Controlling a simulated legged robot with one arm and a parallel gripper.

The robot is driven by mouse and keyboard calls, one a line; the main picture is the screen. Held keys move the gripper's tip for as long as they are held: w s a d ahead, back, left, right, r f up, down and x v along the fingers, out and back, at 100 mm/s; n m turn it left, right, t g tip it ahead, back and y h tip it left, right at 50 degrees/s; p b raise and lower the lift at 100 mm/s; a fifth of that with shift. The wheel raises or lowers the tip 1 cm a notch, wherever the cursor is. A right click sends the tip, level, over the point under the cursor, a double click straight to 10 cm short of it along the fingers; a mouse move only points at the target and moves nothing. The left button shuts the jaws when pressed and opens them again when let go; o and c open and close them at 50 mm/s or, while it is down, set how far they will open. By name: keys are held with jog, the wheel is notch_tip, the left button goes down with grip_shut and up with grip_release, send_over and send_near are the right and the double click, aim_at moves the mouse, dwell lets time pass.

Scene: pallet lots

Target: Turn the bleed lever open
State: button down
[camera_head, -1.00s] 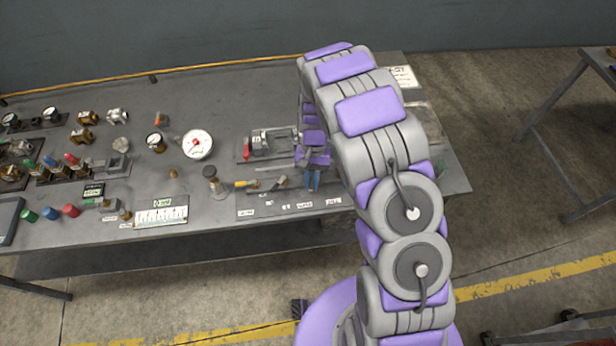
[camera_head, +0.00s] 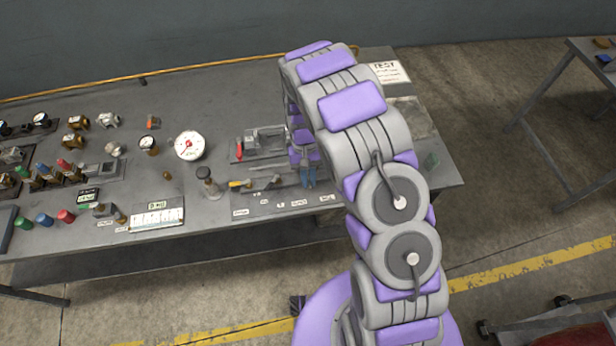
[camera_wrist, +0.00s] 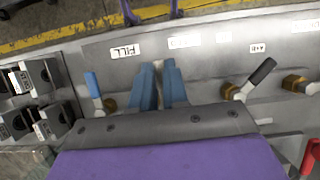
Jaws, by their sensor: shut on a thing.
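My gripper (camera_wrist: 160,88) has two blue fingers pointing at the row of labelled levers at the bench's front edge; it also shows in the head view (camera_head: 308,177). The fingers are close together in front of the blurred middle label (camera_wrist: 185,42), with a narrow pale strip between them. The bleed lever appears to be there, but the fingers and my wrist hide it, so its angle cannot be told. Left of the fingers, a blue-handled lever (camera_wrist: 93,85) stands by the FILL label (camera_wrist: 125,51). Right of them is a black-handled lever (camera_wrist: 262,72).
The neighbouring levers stand close on both sides of my fingers. A red handle (camera_wrist: 311,160) shows at lower right in the wrist view. A white dial gauge (camera_head: 189,145), a red clamp handle (camera_head: 239,150) and several fittings are on the bench (camera_head: 215,105).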

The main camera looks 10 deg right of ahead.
jog(key=c, duration=1.1)
grip_release()
jog(key=shift+w, duration=0.1)
jog(key=p+v, duration=0.1)
jog(key=v, duration=1.6)
jog(key=shift+a+r, duration=0.15)
jog(key=shift+r, duration=0.05)
